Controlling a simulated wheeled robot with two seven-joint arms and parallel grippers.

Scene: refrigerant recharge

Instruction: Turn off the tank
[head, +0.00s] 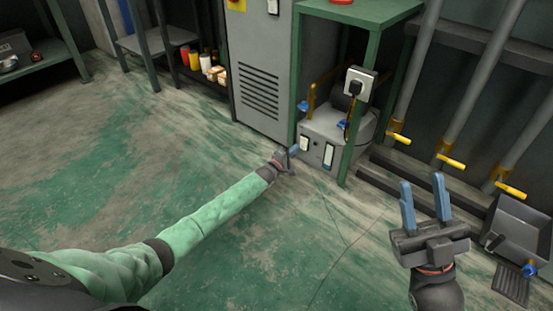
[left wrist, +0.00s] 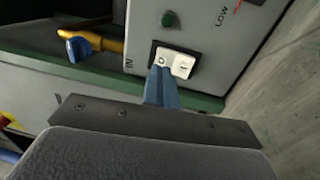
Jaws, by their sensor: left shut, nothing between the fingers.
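The grey tank unit (head: 350,122) stands on the floor under a green-framed table, with a white rocker switch (head: 304,144) on its front. In the left wrist view the switch (left wrist: 182,66) shows an "O" half and a line-marked half, in a dark frame. My left gripper (head: 294,149) is shut and empty. Its blue fingertips (left wrist: 161,72) are at the "O" half; whether they press it I cannot tell. They hide part of the switch. My right gripper (head: 424,193) is open and empty, over the floor at the right.
A blue valve handle (left wrist: 78,48) on a yellow pipe is left of the switch. A grey cabinet (head: 262,70) stands left of the unit. Yellow-handled pipes (head: 452,161) line the right. Floor in front is clear.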

